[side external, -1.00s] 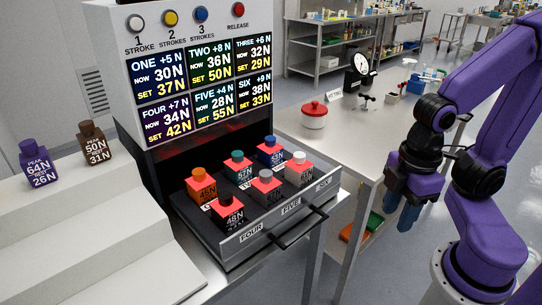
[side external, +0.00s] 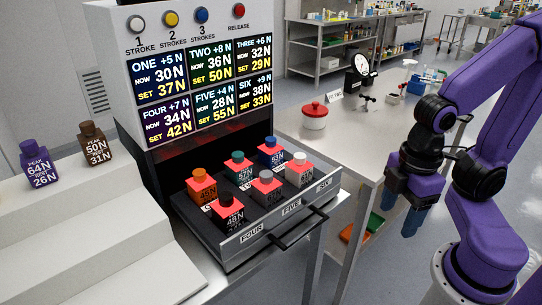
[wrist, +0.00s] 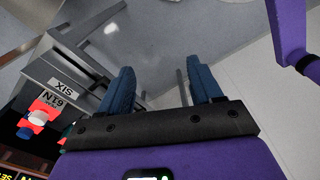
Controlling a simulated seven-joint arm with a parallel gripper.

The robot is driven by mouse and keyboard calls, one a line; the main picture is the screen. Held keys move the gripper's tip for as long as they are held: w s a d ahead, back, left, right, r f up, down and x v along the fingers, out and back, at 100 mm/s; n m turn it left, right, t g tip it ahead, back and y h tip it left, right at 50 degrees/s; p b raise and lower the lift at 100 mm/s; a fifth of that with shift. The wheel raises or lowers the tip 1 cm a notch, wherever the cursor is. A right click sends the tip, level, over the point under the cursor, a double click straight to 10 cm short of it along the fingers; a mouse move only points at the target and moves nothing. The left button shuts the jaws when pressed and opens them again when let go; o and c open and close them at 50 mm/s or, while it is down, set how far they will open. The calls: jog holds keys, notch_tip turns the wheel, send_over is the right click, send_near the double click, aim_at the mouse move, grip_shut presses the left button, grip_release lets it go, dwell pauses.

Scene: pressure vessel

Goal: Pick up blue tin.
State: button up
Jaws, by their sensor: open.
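The blue tin (side external: 270,151) has a dark blue cap and body with a red top face, and its label looks like 63 N. It stands upright in the back right of the open drawer (side external: 262,228), in the slot behind the white-capped tin (side external: 299,170). My gripper (side external: 413,213) is open and empty, well right of the drawer and apart from all tins. In the wrist view its two blue fingers (wrist: 162,88) are spread over floor. That view's left edge shows a white-capped tin (wrist: 37,118) and part of a blue one (wrist: 25,133).
Orange (side external: 201,186), teal (side external: 238,167), black (side external: 227,212) and grey (side external: 266,187) tins share the drawer, whose handle (side external: 300,229) juts forward. Purple (side external: 38,168) and brown (side external: 95,146) tins stand on the white steps at left. A red-lidded pot (side external: 314,115) stands on the bench.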

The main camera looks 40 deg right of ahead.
jog(key=n+t+h, duration=0.9)
jog(key=n+h, duration=0.1)
jog(key=n, duration=0.4)
send_near(271, 139)
jog(key=v, duration=0.3)
jog(key=s+v, duration=0.1)
jog(key=v, duration=0.1)
jog(key=shift+s+d+f, duration=0.1)
jog(key=shift+s+d, duration=0.05)
jog(key=shift+d, duration=0.05)
jog(key=shift+w, duration=0.3)
jog(key=x, duration=1.1)
jog(key=shift+w, duration=0.1)
jog(key=shift+w+a+x, duration=0.15)
jog(key=shift+x, duration=1.4)
jog(key=shift+w+a+x, duration=0.1)
jog(key=shift+w+x, duration=0.05)
jog(key=shift+x, duration=1.35)
jog(key=shift+c, duration=0.4)
grip_shut()
